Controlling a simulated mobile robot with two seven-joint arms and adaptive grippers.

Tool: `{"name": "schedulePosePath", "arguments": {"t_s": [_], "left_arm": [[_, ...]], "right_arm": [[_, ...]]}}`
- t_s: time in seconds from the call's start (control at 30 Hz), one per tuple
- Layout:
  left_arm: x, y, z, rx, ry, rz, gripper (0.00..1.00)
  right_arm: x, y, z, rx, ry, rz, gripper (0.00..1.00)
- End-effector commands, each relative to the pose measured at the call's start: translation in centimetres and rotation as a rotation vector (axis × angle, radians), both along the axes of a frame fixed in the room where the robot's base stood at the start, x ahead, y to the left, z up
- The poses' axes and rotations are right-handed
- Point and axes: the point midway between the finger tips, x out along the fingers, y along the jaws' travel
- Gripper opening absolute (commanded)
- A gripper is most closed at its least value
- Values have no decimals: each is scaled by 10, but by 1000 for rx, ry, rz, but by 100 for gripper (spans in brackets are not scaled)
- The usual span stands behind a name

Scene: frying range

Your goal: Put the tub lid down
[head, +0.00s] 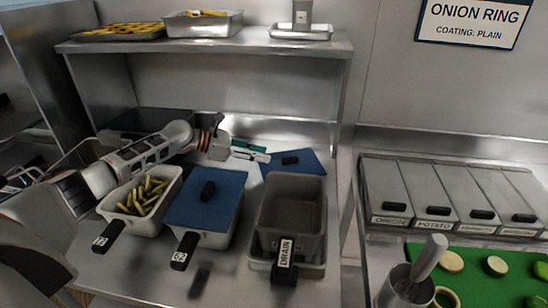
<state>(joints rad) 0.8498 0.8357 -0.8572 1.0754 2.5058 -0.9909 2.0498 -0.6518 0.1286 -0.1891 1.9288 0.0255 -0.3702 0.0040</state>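A blue tub lid (308,162) with a black handle (290,160) lies flat at the back of the steel counter, behind the drain basket. My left gripper (268,157) is just left of that handle, its fingertips over the lid's left edge and slightly apart from the handle. Its fingers look parted, with nothing between them. A second blue lid (223,187) with a black knob covers the tub labelled 62 (212,240). An open tub labelled 72 (145,223) holds green-yellow sticks. My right gripper is not in view.
The grey drain basket (291,203) sits in a tray in front of the loose lid. A shelf (200,46) with trays hangs above. Labelled lidded bins (390,190) and a green board (475,262) with slices stand at right.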

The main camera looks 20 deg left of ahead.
Motion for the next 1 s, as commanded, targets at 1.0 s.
{"name": "schedulePosePath", "arguments": {"t_s": [1.0], "left_arm": [[-2, 29, 20, -21, -42, 90, 30]], "right_arm": [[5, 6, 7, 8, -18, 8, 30]]}}
